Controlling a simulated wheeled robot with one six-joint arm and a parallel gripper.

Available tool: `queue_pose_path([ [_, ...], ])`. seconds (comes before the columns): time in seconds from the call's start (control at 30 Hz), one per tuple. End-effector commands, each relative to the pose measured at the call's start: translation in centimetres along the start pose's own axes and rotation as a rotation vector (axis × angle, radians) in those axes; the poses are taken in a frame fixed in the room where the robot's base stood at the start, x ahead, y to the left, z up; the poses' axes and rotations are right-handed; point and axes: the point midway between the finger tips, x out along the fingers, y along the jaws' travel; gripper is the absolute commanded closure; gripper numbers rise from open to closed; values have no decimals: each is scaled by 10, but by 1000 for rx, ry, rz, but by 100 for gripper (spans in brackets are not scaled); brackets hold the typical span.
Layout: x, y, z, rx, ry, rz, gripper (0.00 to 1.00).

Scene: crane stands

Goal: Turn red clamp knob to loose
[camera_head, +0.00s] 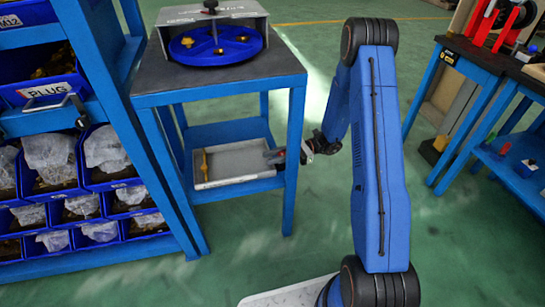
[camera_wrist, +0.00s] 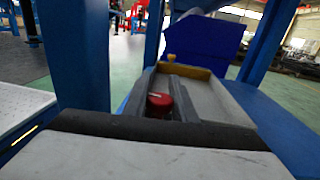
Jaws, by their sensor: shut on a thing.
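The red clamp knob (camera_wrist: 160,99) shows in the wrist view as a round red cap with a pale line on its top. It sits between the two dark fingers of my gripper (camera_wrist: 160,95), which is shut on it. In the head view my gripper (camera_head: 277,155) reaches from the right to the right end of a grey tray (camera_head: 240,161) on the lower shelf of a blue table. The knob's lower part and mount are hidden by the fingers.
A yellow knob (camera_head: 204,164) stands at the tray's left end. Blue table legs (camera_head: 293,160) stand close to my gripper. A blue disc (camera_head: 215,46) under a metal frame is on the table top. A rack of blue bins (camera_head: 75,165) stands left; open floor lies in front.

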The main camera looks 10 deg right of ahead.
Motion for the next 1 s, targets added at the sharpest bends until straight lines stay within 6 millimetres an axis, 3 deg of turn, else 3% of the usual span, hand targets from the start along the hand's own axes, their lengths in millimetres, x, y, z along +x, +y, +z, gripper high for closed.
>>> queue_pose_path([
  [0.23, -1, 0, 0, 0, 1, 0, 98],
  [0.27, -1, 0, 0, 0, 1, 0, 71],
  [0.33, -1, 0, 0, 0, 1, 0, 57],
  [0.73, -6, 0, 0, 0, 1, -2, 57],
  [1.0, -50, -1, 0, 0, 0, -4, 57],
])
